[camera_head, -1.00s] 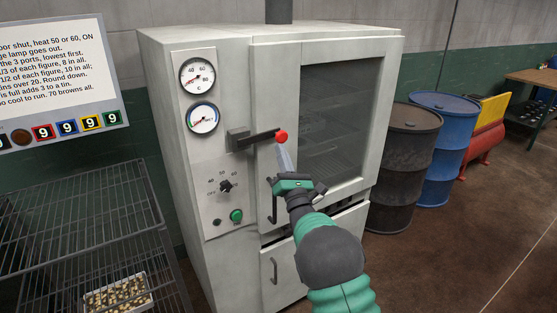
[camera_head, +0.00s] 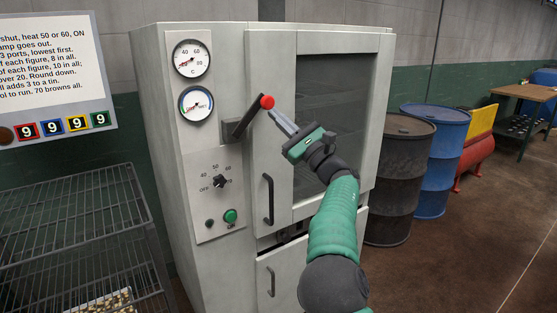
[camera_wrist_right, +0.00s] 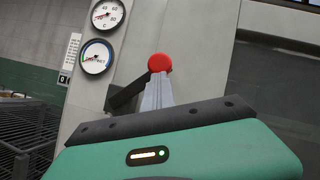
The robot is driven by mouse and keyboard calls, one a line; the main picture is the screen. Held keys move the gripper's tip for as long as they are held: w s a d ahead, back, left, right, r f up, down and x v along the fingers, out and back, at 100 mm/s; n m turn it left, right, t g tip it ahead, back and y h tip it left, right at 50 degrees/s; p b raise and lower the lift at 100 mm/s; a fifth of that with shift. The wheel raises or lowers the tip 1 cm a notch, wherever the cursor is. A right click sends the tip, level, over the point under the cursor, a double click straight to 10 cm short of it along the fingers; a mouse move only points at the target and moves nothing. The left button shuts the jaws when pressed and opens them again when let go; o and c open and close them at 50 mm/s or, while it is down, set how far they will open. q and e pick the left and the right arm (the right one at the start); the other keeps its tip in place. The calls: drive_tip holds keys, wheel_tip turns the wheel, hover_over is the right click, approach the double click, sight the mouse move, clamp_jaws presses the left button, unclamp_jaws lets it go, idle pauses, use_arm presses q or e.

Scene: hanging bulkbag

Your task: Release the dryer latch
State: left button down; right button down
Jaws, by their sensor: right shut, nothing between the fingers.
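The dryer (camera_head: 225,270) is a pale grey cabinet with a windowed door (camera_head: 335,110). Its latch is a dark lever (camera_head: 243,119) with a red ball knob (camera_head: 267,102), angled up to the right from its pivot on the front. My right gripper (camera_head: 277,118) is shut and empty, its fingertips right at the underside of the knob; I cannot tell whether they touch. In the right wrist view the closed fingers (camera_wrist_right: 158,92) point up at the red knob (camera_wrist_right: 160,62), with the lever (camera_wrist_right: 128,92) running down-left behind them. My left gripper is not in view.
A panel with two gauges (camera_head: 193,58), a heat dial (camera_head: 220,181) and a green button (camera_head: 231,215) is left of the lever. A door handle (camera_head: 268,200) is below. A wire rack (camera_head: 75,225) stands left; dark (camera_head: 402,180) and blue (camera_head: 440,160) drums stand right.

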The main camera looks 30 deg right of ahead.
sight(265, 105)
drive_tip(key=n, duration=0.1)
drive_tip(key=a+r+n+g+y, duration=0.1)
drive_tip(key=n, duration=0.1)
drive_tip(key=r+n+y+b, duration=0.1)
drive_tip(key=shift+a+n+g, duration=0.3)
drive_tip(key=shift+g, duration=0.1)
drive_tip(key=a+n+g, duration=0.1)
drive_tip(key=n, duration=0.1)
drive_tip(key=a+r+n+g+y, duration=0.1)
drive_tip(key=n, duration=0.1)
drive_tip(key=shift+r, duration=0.3)
drive_tip(key=shift+a+r+n+y+b, duration=0.15)
drive_tip(key=shift+n+y+b, duration=0.15)
drive_tip(key=shift+n, duration=0.1)
drive_tip(key=shift+a+r+g, duration=0.3)
drive_tip(key=shift+a, duration=0.4)
